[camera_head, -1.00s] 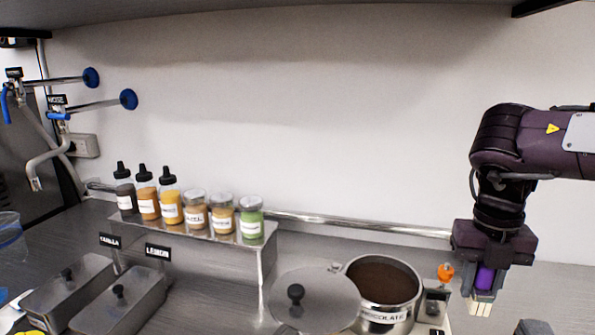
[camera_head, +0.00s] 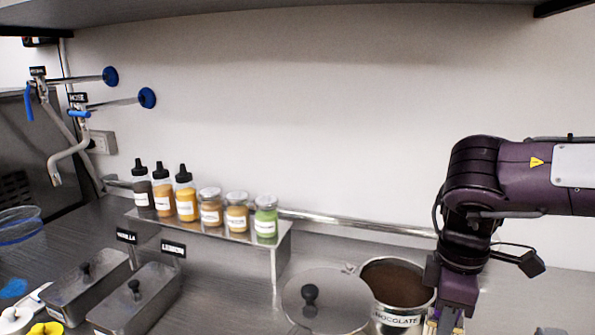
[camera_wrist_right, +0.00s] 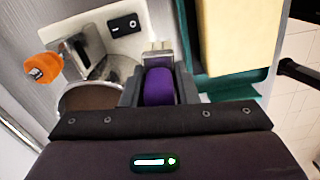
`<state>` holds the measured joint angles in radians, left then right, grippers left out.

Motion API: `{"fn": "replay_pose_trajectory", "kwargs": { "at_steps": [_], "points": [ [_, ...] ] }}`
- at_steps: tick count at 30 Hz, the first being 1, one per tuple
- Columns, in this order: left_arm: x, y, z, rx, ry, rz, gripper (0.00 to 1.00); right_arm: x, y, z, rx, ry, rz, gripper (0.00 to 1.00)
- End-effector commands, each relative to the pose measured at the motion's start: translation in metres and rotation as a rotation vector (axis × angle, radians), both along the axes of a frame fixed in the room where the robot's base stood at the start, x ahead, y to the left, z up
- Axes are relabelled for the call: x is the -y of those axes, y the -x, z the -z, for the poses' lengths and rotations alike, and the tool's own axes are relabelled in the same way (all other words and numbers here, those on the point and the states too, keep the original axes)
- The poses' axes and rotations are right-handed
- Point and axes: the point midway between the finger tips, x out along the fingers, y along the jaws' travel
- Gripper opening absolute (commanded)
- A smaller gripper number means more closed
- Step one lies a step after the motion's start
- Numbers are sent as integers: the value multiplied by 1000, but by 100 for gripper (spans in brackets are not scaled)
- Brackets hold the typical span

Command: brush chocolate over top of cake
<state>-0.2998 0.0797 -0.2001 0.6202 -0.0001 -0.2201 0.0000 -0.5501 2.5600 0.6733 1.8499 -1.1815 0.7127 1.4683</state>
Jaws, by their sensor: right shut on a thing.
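My right gripper (camera_head: 452,312) is shut on a brush with a purple handle (camera_wrist_right: 158,86). It points down at the right side of the pot of chocolate (camera_head: 397,287), in front of its rim. In the head view the brush is mostly hidden. The pot is labelled, holds dark brown chocolate, and its left part is overlapped by a round metal lid (camera_head: 330,300). The pot also shows in the right wrist view (camera_wrist_right: 88,97). A pale yellow block, seemingly the cake (camera_wrist_right: 238,38), lies right of the brush, beside a green surface. My left gripper is out of view.
An orange knob (camera_wrist_right: 42,67) and a switch plate (camera_wrist_right: 125,25) are near the pot. A metal shelf (camera_head: 280,240) with bottles and jars stands left. Two lidded metal bins (camera_head: 150,290) sit at front left.

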Motion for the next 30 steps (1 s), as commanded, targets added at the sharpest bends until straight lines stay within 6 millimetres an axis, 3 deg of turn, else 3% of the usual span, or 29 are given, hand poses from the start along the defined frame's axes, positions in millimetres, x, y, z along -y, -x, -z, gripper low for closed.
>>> {"fn": "replay_pose_trajectory", "kwargs": {
  "at_steps": [9, 15, 30],
  "points": [
    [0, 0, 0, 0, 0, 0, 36, -26, 8, 9, 14, -5, 513, 9],
    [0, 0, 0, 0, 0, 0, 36, -37, 12, 12, 18, -10, 733, 9],
    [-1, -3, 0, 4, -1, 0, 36, -40, 13, 13, 21, -12, 822, 9]
  ]
}}
